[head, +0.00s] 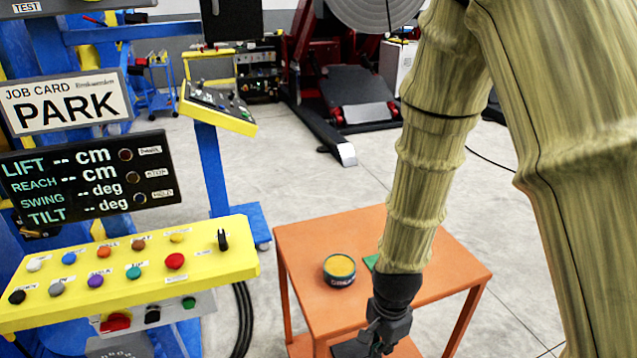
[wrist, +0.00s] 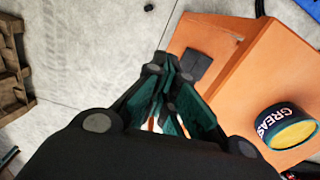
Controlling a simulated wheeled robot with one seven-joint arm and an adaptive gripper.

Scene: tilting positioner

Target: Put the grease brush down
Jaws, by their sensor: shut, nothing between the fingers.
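My gripper (head: 376,340) points down by the front edge of an orange table (head: 310,245). Its fingers also show in the wrist view (wrist: 168,82), closed together with nothing held between them. I cannot make out the grease brush in either view; the gripper and arm hide part of the table. A round grease tin (head: 340,270) with a yellow-orange top stands on the table, left of my gripper. It also shows at the right of the wrist view (wrist: 290,130). Part of a flat green thing (head: 371,262) shows beside my arm.
A dark flat piece (wrist: 198,66) lies on an orange surface beyond my fingers. A yellow button panel (head: 130,268) stands left of the table, with a dark display (head: 90,180) above it. Grey floor (head: 300,185) is open behind the table.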

